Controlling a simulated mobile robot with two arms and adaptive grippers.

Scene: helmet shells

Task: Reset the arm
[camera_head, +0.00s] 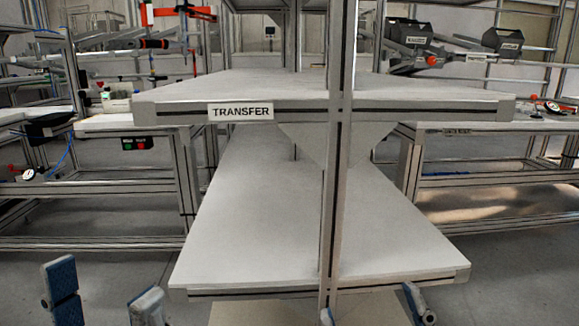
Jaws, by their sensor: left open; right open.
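My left gripper (104,298) shows at the bottom left, with its two blue-padded fingertips spread wide apart and nothing between them. My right gripper (373,308) shows at the bottom edge, right of centre. Its fingertips are also apart, with nothing seen between them. Both grippers appear low, in front of the rack. Most of both arms is out of view. No helmet shell can be made out.
A rack with an upper shelf (400,88) and a lower shelf (250,230) stands ahead; both look bare. A "TRANSFER" label (241,112) marks the upper edge. A metal post (336,200) rises centrally. Workbenches stand on both sides. Grey floor (100,260) shows at left.

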